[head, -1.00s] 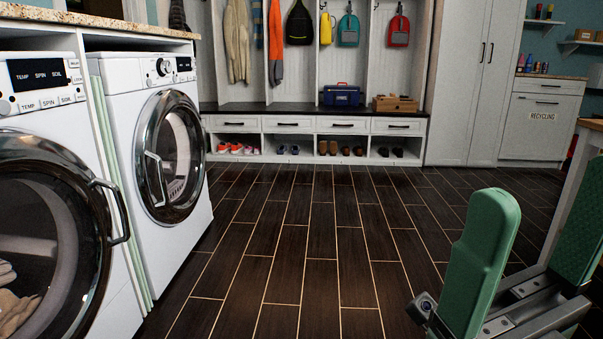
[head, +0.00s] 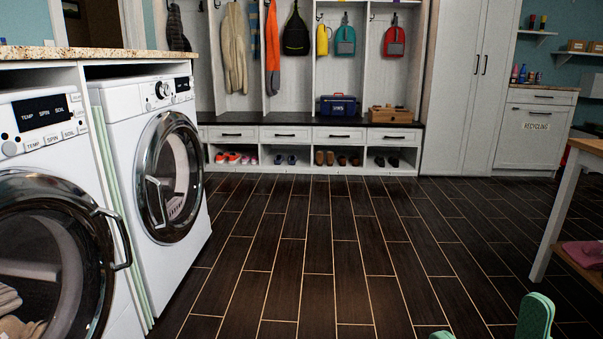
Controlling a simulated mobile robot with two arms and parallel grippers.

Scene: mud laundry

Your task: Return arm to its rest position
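My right gripper (head: 488,326) is low at the bottom right of the head view. Only the green tips of its two fingers show, one larger and higher at the right and one just peeking over the bottom edge. The tips are apart, with only dark floor visible between them. The rest of the gripper and its arm are below the frame. My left gripper is not in view.
Two white front-loading machines, a near one (head: 45,165) and a farther one (head: 118,115), stand at left. A cubby bench (head: 313,147) is at the back. A wooden-topped table (head: 553,215) stands at right, a pink cloth (head: 583,254) on its lower shelf. The middle floor is clear.

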